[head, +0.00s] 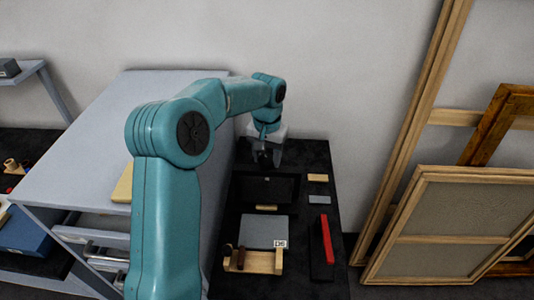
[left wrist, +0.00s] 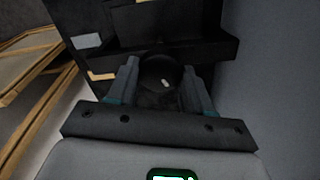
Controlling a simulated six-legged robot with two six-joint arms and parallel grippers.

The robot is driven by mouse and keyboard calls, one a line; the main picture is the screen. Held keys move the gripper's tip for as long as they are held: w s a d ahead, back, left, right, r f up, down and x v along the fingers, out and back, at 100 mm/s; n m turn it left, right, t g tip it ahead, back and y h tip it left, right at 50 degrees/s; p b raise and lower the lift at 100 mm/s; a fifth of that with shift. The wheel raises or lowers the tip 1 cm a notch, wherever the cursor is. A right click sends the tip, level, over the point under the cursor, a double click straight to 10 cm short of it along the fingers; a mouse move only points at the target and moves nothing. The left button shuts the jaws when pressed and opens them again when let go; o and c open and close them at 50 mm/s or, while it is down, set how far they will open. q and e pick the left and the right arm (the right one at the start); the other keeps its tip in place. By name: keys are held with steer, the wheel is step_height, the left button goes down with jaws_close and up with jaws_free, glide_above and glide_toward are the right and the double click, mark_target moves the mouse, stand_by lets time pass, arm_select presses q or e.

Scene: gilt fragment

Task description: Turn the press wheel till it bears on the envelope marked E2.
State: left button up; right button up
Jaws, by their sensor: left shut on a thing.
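My left gripper (head: 268,157) is at the far end of the dark bench top, above a black press-like frame (head: 265,188). In the left wrist view the two fingers of the gripper (left wrist: 160,76) are closed on a dark round knob (left wrist: 159,70), apparently part of the press wheel. The rest of the wheel is hidden or lost in the black. The black frame also shows in the left wrist view (left wrist: 190,50) beyond the knob. No envelope marked E2 can be read. My right gripper is not in view.
A grey flat piece (head: 264,231) with a tag that seems to read D6 lies by a wooden holder (head: 253,262). A red bar (head: 327,240) stands to its right. A grey table (head: 100,140) is on the left; wooden frames (head: 445,225) lean at right.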

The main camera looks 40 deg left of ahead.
arm_select(q)
steer(key=m, duration=0.4)
steer(key=shift+s+d+f+m+p, duration=0.1)
steer(key=shift+s+f+m+p, duration=0.05)
steer(key=shift+m+p, duration=0.2)
steer(key=m, duration=0.4)
steer(key=shift+m+p, duration=0.25)
steer(key=shift+p, duration=0.15)
steer(key=m, duration=0.4)
steer(key=shift+m+p, duration=0.3)
steer(key=shift+p, duration=0.1)
steer(key=m, duration=0.4)
steer(key=shift+p, duration=0.35)
steer(key=m, duration=0.5)
steer(key=shift+p, duration=0.4)
steer(key=m, duration=0.4)
steer(key=shift+m+p, duration=0.3)
steer(key=shift+p, duration=0.1)
steer(key=m, duration=0.4)
steer(key=shift+p, duration=0.4)
steer(key=shift+m+p, duration=0.3)
steer(key=shift+m, duration=1.7)
